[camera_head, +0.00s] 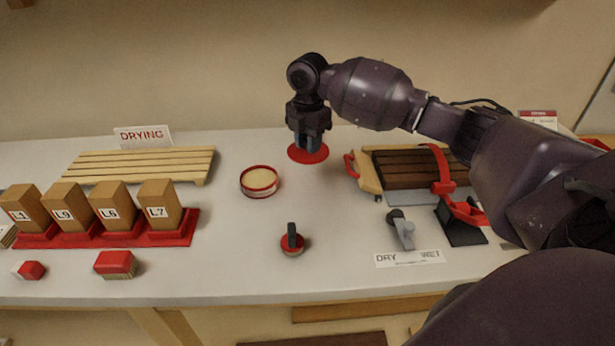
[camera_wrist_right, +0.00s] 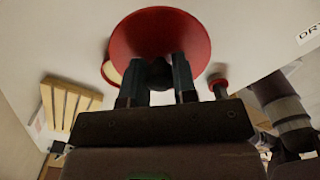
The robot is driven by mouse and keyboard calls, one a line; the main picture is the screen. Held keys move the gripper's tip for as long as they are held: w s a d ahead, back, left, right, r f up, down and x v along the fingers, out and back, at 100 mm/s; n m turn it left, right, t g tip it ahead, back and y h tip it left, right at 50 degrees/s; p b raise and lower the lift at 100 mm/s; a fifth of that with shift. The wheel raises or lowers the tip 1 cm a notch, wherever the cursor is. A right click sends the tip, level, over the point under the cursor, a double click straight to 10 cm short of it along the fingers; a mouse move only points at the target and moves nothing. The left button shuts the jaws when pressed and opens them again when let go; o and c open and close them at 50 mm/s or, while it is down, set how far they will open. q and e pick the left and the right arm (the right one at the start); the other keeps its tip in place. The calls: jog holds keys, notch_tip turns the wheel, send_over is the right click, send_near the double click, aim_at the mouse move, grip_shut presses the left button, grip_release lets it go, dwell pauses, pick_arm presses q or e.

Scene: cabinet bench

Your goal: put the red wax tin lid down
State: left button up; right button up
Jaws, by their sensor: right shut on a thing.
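The red wax tin lid (camera_head: 308,154) is a round red disc under my right gripper (camera_head: 309,147) in the head view. In the right wrist view the red lid (camera_wrist_right: 160,32) is large and lies at the tips of my right gripper (camera_wrist_right: 158,78), which is shut on it. Whether the lid touches the bench top I cannot tell. The open wax tin (camera_head: 260,182), with pale wax and a red rim, stands on the bench left of and nearer than the lid. Its edge shows behind the lid in the wrist view (camera_wrist_right: 111,72). My left gripper is not in view.
A slatted drying rack (camera_head: 140,164) stands at the left behind labelled blocks (camera_head: 112,206) in a red tray (camera_head: 190,230). Red brushes (camera_head: 115,263) lie in front. A dark-handled red round tool (camera_head: 292,241) stands mid-front. Bench around the tin is clear.

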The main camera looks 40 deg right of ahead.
aim_at(308, 185)
notch_tip(308, 185, down, 10)
jog(key=shift+r+b, duration=0.2)
jog(key=shift+b, duration=0.45)
jog(key=shift+f, duration=0.35)
jog(key=shift+f, duration=0.1)
jog(key=o, duration=0.9)
